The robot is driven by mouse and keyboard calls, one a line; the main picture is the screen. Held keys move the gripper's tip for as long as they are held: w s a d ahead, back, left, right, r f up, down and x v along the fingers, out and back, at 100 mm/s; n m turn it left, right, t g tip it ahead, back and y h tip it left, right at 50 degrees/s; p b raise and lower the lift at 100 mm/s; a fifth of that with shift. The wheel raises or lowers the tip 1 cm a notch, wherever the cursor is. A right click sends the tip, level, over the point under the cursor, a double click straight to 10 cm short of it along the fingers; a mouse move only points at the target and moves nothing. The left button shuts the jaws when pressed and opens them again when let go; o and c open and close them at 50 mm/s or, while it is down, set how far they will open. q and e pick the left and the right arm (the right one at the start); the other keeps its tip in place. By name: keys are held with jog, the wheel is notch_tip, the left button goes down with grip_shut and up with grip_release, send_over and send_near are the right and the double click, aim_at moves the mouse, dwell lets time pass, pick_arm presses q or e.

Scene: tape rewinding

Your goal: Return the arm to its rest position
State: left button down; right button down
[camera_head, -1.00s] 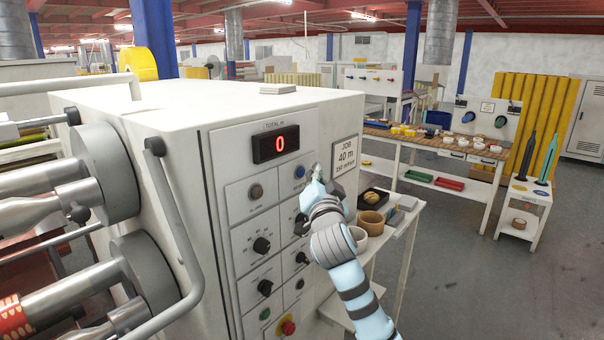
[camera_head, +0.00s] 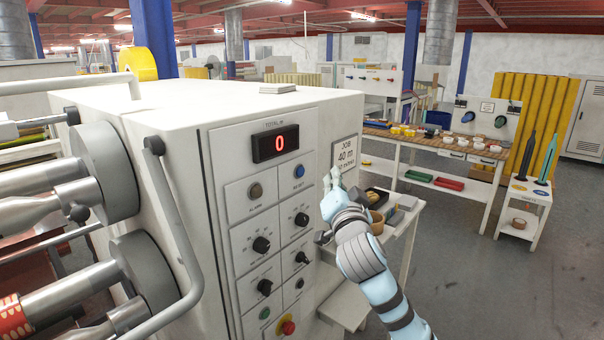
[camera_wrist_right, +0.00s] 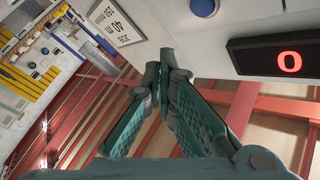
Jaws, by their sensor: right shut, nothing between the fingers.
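My right gripper (camera_head: 331,180) is shut and empty, in front of the right edge of the white machine cabinet (camera_head: 228,95), just below the job sign (camera_head: 345,153). In the right wrist view its fingers (camera_wrist_right: 160,80) point up at the panel with their tips together. The blue reset button (camera_head: 299,171) is uncovered on the panel, apart from the gripper; it also shows in the right wrist view (camera_wrist_right: 204,7). The red display (camera_head: 275,143) reads 0. My left gripper is not in view.
A white side table (camera_head: 400,220) with rolls and small boxes stands right behind my right arm. Rollers (camera_head: 100,180) and a grey curved bar (camera_head: 175,220) project at the left. A long bench (camera_head: 430,145) stands farther back. The floor at right (camera_head: 480,285) is clear.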

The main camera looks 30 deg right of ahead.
dwell(0.6)
notch_tip(320, 180, down, 25)
jog(key=w+n+g+y, duration=0.3)
jog(key=n+g, duration=0.1)
jog(key=n, duration=0.1)
jog(key=s+a+f+n+g+y, duration=0.15)
jog(key=s+f, duration=0.25)
jog(key=f, duration=0.5)
jog(key=s+a+f+n+g, duration=0.1)
jog(key=s+f+g, duration=0.15)
jog(key=f, duration=0.65)
jog(key=s+a+f+n+g+y, duration=0.1)
jog(key=s+f, duration=0.3)
jog(key=f, duration=0.5)
jog(key=s+a+f+n+g+y, duration=0.1)
jog(key=s+a+f+g, duration=0.15)
jog(key=s+f, duration=0.7)
jog(key=s+a+f+n+g+y, duration=0.15)
jog(key=s+a+f, duration=0.4)
jog(key=s, duration=0.75)
jog(key=s+a+f+n+g, duration=0.1)
jog(key=s+a+f, duration=0.1)
jog(key=s, duration=0.7)
jog(key=s+a+f+n+g, duration=0.1)
jog(key=s+a+f+g, duration=0.1)
jog(key=s+f, duration=0.3)
jog(key=s, duration=0.4)
jog(key=shift+y, duration=0.4)
